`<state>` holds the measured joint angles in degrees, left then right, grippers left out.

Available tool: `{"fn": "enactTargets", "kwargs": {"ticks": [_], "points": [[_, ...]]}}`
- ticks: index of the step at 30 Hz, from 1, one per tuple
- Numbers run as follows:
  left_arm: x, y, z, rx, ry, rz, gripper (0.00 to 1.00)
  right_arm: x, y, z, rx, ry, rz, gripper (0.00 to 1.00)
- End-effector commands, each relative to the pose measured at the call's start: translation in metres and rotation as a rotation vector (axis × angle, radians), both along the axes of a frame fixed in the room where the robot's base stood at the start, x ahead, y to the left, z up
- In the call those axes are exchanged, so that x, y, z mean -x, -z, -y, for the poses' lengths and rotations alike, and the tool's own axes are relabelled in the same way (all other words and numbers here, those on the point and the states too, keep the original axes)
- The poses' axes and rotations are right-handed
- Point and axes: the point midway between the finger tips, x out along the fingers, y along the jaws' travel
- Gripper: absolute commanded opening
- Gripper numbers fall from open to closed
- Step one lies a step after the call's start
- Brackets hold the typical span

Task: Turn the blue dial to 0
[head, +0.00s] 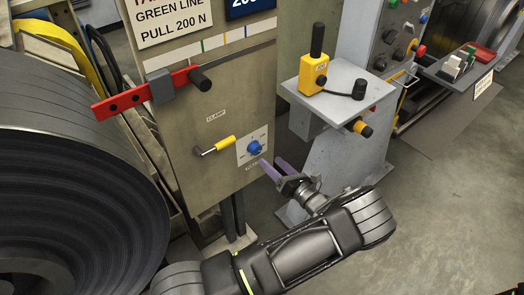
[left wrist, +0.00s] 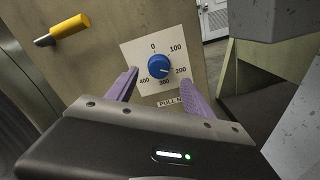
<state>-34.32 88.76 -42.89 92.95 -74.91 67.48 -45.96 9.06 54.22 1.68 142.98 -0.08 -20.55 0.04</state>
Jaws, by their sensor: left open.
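The blue dial (head: 254,148) sits on a white scale plate on the upright beige panel. In the left wrist view the dial (left wrist: 158,66) shows close, with 0, 100, 200, 300 and 400 printed around it. Its pale pointer mark is small and seems to face the lower right, near 200; I cannot read it exactly. My left gripper (head: 272,164) is open, its purple fingers pointing at the panel just below and right of the dial. In the left wrist view the fingers (left wrist: 159,76) stand apart on either side of the dial, with no clear contact. My right gripper is out of view.
A yellow-handled clamp lever (head: 218,145) sticks out left of the dial. Above is a red arm (head: 142,91) with a black knob. A grey pedestal (head: 340,92) with a yellow control stands right. A large dark steel coil (head: 75,190) fills the left.

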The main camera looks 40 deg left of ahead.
Motion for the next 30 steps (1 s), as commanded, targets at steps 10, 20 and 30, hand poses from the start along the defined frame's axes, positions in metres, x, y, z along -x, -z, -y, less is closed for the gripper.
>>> {"fn": "enactTargets", "kwargs": {"ticks": [10, 20, 30], "points": [[-0.01, 0.0, -0.038, 0.002, -0.003, 0.0, 0.6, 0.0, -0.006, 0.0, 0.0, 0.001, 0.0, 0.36], [-0.021, 0.0, -0.073, 0.002, -0.002, 0.0, 0.6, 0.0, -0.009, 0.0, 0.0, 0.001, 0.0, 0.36], [-0.022, 0.001, -0.074, 0.003, -0.002, 0.0, 0.55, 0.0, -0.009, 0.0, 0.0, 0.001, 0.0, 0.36]]}}
